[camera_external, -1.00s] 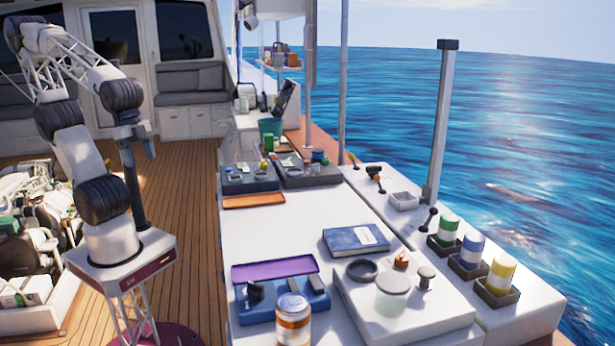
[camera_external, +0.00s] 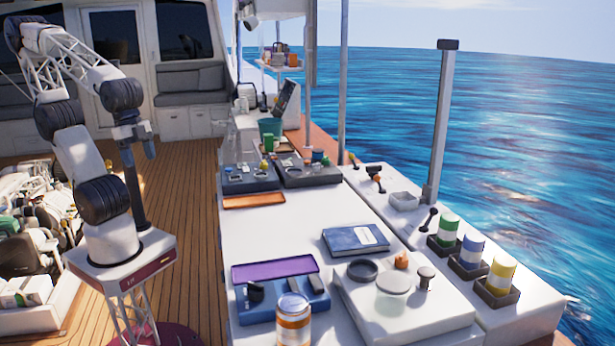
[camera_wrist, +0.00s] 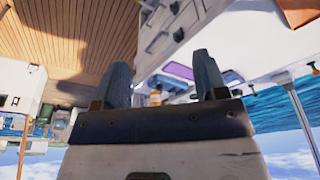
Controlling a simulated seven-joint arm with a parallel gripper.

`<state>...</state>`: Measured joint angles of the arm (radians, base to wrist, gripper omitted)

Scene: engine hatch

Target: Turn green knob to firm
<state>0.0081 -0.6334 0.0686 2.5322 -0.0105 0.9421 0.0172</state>
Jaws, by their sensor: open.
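My gripper (camera_external: 150,148) hangs at the left above the deck, well apart from the white counter. In the wrist view its two fingers (camera_wrist: 163,76) stand wide apart with nothing held between them. Two dark panels with small knobs sit at the far part of the counter, a left panel (camera_external: 248,181) and a right panel (camera_external: 309,175). A small blue-green knob-like piece (camera_external: 318,156) shows on the right panel. The knobs are too small to tell for sure which is the green one, or where it points. No firm marking is readable.
An orange tray (camera_external: 254,201), blue book (camera_external: 356,240), purple tray (camera_external: 275,268) and orange-white jar (camera_external: 293,320) lie on the counter (camera_external: 275,232). Striped canisters (camera_external: 470,250) stand at the right edge. A grey post (camera_external: 440,120) rises there.

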